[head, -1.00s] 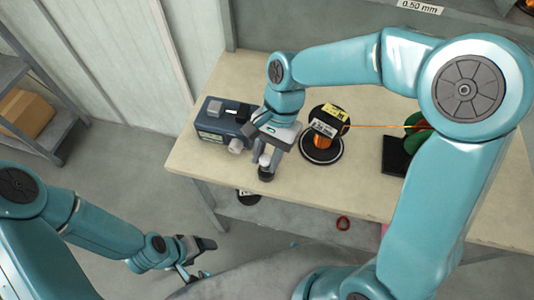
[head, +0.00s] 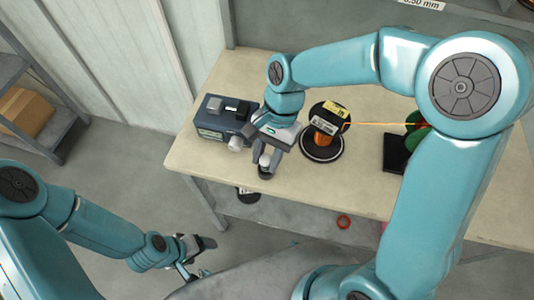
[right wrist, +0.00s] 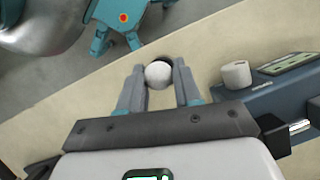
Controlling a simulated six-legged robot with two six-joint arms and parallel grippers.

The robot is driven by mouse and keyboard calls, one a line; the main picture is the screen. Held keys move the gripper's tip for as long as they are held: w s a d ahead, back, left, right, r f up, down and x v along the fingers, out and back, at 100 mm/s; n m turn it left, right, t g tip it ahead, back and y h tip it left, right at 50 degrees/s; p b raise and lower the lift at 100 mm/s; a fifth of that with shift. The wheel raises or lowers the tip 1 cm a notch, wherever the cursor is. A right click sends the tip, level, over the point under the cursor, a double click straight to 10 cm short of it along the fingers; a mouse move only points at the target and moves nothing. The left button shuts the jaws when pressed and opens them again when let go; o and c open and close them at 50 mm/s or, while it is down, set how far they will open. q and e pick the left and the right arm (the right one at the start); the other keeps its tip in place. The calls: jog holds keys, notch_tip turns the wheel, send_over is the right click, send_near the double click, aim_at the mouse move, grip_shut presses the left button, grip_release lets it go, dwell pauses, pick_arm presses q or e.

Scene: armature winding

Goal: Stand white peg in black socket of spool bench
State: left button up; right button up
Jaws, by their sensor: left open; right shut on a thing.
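The white peg (head: 264,160) is upright between the fingers of my right gripper (head: 271,158), which is shut on it. In the right wrist view its round white top (right wrist: 158,76) shows between the two grey fingers of the right gripper (right wrist: 159,90). The black socket (head: 265,174) is directly below the peg, near the front edge of the spool bench (head: 340,190). A dark part of the socket (right wrist: 167,60) shows just past the peg. I cannot tell how deep the peg sits. My left gripper (head: 200,262) is open and empty, low and off the bench.
A blue-grey machine box (head: 222,118) with a white knob (head: 236,143) stands left of the gripper. A spool with orange wire (head: 322,140) stands close on its right, wire running to a green part (head: 412,122). A red ring (head: 343,222) lies beyond the bench's front edge.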

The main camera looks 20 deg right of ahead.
jog(key=shift+f+b, duration=0.45)
jog(key=shift+f, duration=0.4)
jog(key=o, duration=1)
jog(key=p+v, duration=0.2)
jog(key=v, duration=1.4)
jog(key=shift+w+r, duration=0.15)
jog(key=shift+r, duration=0.05)
